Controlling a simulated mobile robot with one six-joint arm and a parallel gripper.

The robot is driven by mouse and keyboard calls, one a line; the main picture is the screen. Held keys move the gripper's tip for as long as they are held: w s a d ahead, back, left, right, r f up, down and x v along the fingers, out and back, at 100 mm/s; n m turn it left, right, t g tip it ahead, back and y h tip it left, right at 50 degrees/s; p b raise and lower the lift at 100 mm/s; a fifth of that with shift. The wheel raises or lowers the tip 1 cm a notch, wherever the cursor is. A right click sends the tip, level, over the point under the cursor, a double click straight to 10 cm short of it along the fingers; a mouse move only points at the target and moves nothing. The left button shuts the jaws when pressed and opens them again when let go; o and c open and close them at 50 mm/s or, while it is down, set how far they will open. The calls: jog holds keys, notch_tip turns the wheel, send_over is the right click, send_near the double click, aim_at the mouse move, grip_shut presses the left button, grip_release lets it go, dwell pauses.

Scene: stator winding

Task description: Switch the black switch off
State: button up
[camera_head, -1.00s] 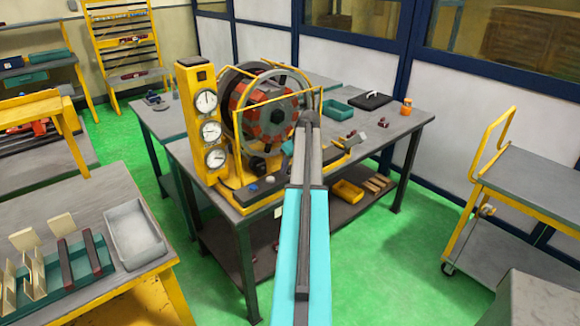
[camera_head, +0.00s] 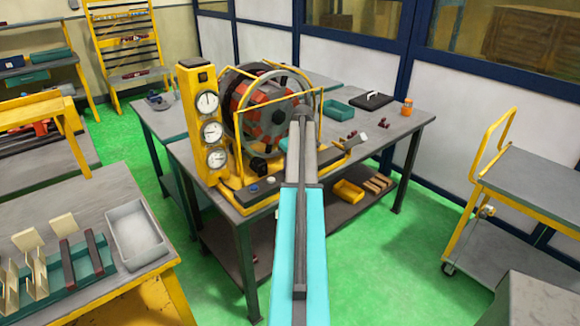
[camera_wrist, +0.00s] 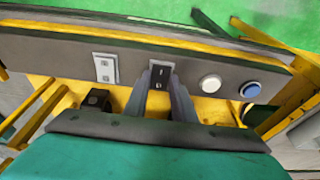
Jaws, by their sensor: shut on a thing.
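The black switch (camera_wrist: 160,75) sits on the grey control strip (camera_wrist: 50,50) in the wrist view, between a white switch plate (camera_wrist: 104,67) and a white round button (camera_wrist: 210,83). My gripper (camera_wrist: 161,86) has its two grey fingers on either side of the black switch, shut on it. The lower part of the switch lies between the fingers. In the head view the control strip (camera_head: 235,196) runs along the front of the winding machine, and my arm hides the black switch and the fingertips.
A blue button (camera_wrist: 250,90) is at the strip's right in the wrist view. A yellow gauge column (camera_head: 197,75) and the stator machine (camera_head: 268,105) stand behind the strip. A teal tray (camera_head: 338,110) and black case (camera_head: 371,101) lie on the table's right.

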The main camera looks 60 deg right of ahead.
jog(key=shift+w+r+g+y+p, duration=0.1)
jog(key=shift+w+g+y+p, duration=0.25)
jog(key=shift+g, duration=0.45)
jog(key=shift+s, duration=0.1)
jog(key=o, duration=1.1)
jog(key=shift+c, duration=0.2)
jog(key=shift+r, duration=0.1)
notch_tip(320, 180, up, 14)
jog(key=s+b, duration=0.1)
jog(key=b, duration=0.2)
jog(key=shift+a+f+b, duration=0.2)
jog(key=shift+b, duration=0.2)
jog(key=shift+s, duration=0.1)
jog(key=shift+f, duration=0.1)
